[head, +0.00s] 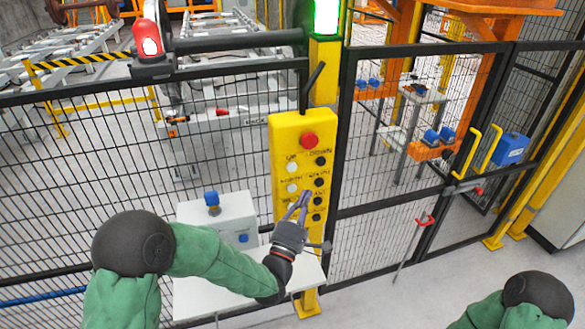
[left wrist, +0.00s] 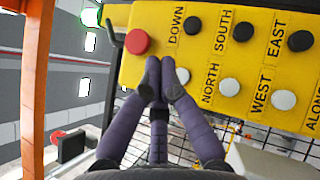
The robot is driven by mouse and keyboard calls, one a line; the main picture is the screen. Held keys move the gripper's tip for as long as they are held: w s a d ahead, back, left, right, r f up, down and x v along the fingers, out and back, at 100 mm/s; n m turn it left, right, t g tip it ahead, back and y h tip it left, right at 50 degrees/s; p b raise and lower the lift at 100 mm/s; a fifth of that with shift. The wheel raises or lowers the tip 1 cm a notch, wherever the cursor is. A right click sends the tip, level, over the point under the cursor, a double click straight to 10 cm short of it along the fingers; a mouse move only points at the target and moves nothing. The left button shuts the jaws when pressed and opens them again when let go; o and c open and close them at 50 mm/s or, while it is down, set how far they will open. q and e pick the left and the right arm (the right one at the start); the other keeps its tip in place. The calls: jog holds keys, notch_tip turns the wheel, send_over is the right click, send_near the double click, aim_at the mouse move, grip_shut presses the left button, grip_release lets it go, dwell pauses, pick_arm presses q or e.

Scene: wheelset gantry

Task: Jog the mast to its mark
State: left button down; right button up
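A yellow control panel (head: 290,178) hangs on the fence post, with a red button (head: 309,140) at its top and white and black buttons below. My left gripper (head: 302,197) is in front of the panel's lower half. In the left wrist view, its purple fingers (left wrist: 160,76) are together and empty, pointing at the panel (left wrist: 210,55) between the red button (left wrist: 137,42) and a white button (left wrist: 183,75) partly covered by a finger. Labels DOWN, SOUTH, EAST, NORTH and WEST are readable. I cannot tell if the tips touch the panel. I cannot identify the mast or its mark. My right gripper is out of view.
Black mesh fencing (head: 100,190) runs behind the panel. A white box with a blue knob (head: 212,198) stands left of my gripper. A green lamp (head: 327,17) is lit above the panel. Orange gantry frames (head: 405,45) stand behind the fence. Open floor lies at right.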

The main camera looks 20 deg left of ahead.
aim_at(292, 167)
pick_arm(q)
jog(key=w+a, duration=0.4)
jog(key=w, duration=0.3)
jog(key=shift+a, duration=0.4)
jog(key=shift+w, duration=0.1)
jog(key=shift+b, duration=0.4)
dwell(0.8)
jog(key=shift+w+a+b, duration=0.25)
jog(key=shift+w+b, duration=0.1)
